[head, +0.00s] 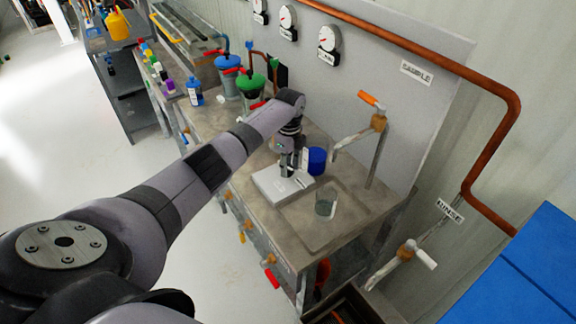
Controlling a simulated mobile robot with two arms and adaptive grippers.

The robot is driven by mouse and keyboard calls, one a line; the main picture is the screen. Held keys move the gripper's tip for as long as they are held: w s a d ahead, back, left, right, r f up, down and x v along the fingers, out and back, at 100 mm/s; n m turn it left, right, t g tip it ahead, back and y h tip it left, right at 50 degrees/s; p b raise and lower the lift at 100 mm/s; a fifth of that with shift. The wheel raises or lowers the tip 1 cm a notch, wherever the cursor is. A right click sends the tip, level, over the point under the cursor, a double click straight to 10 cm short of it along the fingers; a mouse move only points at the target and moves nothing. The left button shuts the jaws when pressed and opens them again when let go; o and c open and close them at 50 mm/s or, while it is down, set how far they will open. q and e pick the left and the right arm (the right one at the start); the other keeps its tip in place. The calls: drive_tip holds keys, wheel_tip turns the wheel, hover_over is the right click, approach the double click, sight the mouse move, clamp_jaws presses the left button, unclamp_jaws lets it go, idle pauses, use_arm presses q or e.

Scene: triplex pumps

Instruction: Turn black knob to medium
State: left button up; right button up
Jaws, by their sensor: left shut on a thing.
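My left arm reaches across from the lower left to the bench. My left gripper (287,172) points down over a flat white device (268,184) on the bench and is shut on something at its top. I cannot make out the black knob; the fingers probably cover it, and its setting cannot be read. Small dark marks show on the device beside the fingertips. My right gripper is out of view.
A blue container (317,161) stands close behind the gripper. A clear beaker (325,204) stands in the recessed basin to the right. A tap with an orange handle (368,98) rises behind. Blue and green-topped vessels (250,84) stand farther left.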

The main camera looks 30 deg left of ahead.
sight(289, 167)
use_arm(q)
drive_tip(key=shift+r+m, duration=0.1)
drive_tip(key=shift+m, duration=0.5)
drive_tip(key=o, duration=1.1)
drive_tip(key=shift+o, duration=0.2)
wheel_tip(289, 167, up, 12)
drive_tip(key=shift+w, duration=0.25)
